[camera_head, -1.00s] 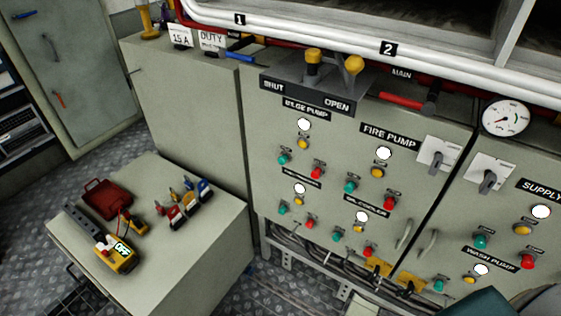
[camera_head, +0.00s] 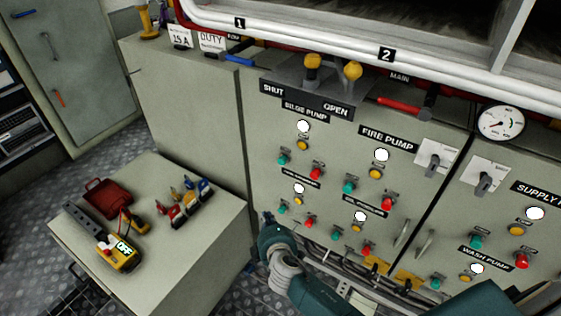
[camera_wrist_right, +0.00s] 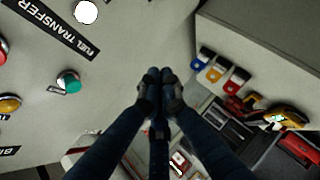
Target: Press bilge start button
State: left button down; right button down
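The BILGE PUMP label (camera_head: 304,109) is on the grey panel. Below it are a white lamp (camera_head: 303,126), a yellow button (camera_head: 302,145), a green button (camera_head: 283,158) at left and a red button (camera_head: 316,172) at right. The bilge green button also shows in the right wrist view (camera_wrist_right: 68,82), left of the fingertips. My right gripper (camera_head: 268,219) is below and left of that button, near the panel's lower left corner. In the right wrist view its fingers (camera_wrist_right: 160,75) are together and empty, apart from the button. My left gripper is not in view.
A FUEL TRANSFER label (camera_head: 300,178) and more buttons lie just below the bilge group. The FIRE PUMP group (camera_head: 388,139) is to its right. Left of the panel a low cabinet (camera_head: 190,255) holds a multimeter (camera_head: 118,253), a red case and several padlocks. Valve handles stand above.

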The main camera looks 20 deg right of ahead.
aim_at(282, 160)
jog(key=w+a+r+n+t, duration=0.1)
jog(key=w+r+t, duration=0.1)
jog(key=r, duration=0.8)
jog(key=shift+w+r+h, duration=0.3)
jog(key=shift+w, duration=0.45)
jog(key=shift+w+d, duration=0.1)
jog(key=w+d, duration=0.5)
jog(key=d, duration=0.1)
jog(key=shift+w+d, duration=0.15)
jog(key=shift+d, duration=0.25)
jog(key=shift+w+d, duration=0.25)
jog(key=shift+d, duration=0.05)
